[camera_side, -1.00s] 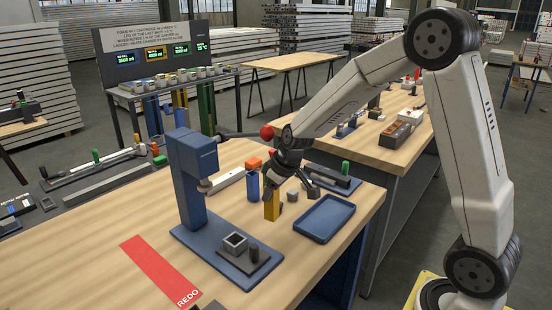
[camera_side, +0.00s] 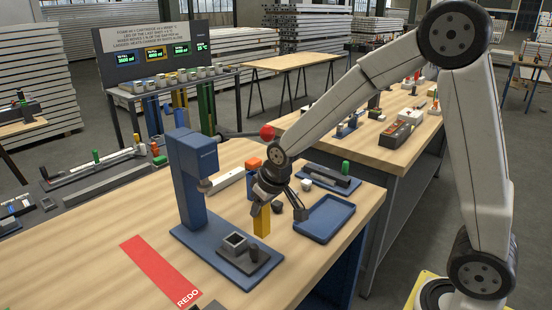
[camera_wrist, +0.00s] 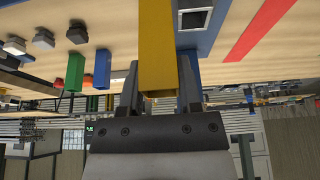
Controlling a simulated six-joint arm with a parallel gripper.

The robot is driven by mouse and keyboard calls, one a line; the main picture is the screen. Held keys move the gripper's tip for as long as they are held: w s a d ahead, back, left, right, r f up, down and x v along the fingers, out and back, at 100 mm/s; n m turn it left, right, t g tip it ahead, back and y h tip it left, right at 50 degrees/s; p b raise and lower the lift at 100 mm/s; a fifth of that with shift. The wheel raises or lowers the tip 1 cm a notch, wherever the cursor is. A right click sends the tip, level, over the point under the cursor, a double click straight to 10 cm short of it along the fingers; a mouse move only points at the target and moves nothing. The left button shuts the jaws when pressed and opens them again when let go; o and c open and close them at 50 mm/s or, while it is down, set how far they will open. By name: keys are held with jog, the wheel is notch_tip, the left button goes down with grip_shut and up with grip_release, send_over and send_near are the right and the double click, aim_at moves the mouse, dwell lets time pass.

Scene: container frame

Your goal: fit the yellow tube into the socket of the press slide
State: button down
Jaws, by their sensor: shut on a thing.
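The yellow tube (camera_side: 262,224) is upright in my gripper (camera_side: 265,208), right of the press slide's base. In the wrist view the yellow tube (camera_wrist: 157,50) stands between the two fingers. The socket (camera_side: 235,241) is a square, open-topped grey holder on the front of the blue press (camera_side: 190,180). It also shows in the wrist view (camera_wrist: 193,18), right of the tube, with its dark opening empty. The tube is apart from the socket. Whether its lower end touches the table cannot be told.
The press lever with a red knob (camera_side: 267,132) reaches out above my wrist. A blue tray (camera_side: 325,222) lies to the right. A red REDO strip (camera_side: 160,272) marks the table at left. Small blocks stand behind my gripper.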

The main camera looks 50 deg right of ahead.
jog(key=w+a+r+n+y, duration=0.1)
jog(key=w+a+r+n, duration=0.1)
jog(key=a, duration=1)
jog(key=w+a+r+n, duration=0.2)
jog(key=w+a+r, duration=0.2)
jog(key=a, duration=0.9)
jog(key=shift+w+a+r+n+y, duration=0.2)
jog(key=shift+w+n+y, duration=0.15)
jog(key=shift+w, duration=0.2)
jog(key=shift+f, duration=0.1)
jog(key=w+a+f, duration=0.5)
jog(key=w+f, duration=0.4)
jog(key=w, duration=0.3)
jog(key=shift+w, duration=0.15)
jog(key=shift+w+a+f, duration=0.1)
jog(key=shift+w+f, duration=0.05)
jog(key=shift+f, duration=0.85)
jog(key=shift+w+a+f, duration=0.1)
jog(key=shift+w+f, duration=0.05)
jog(key=shift+f, duration=0.8)
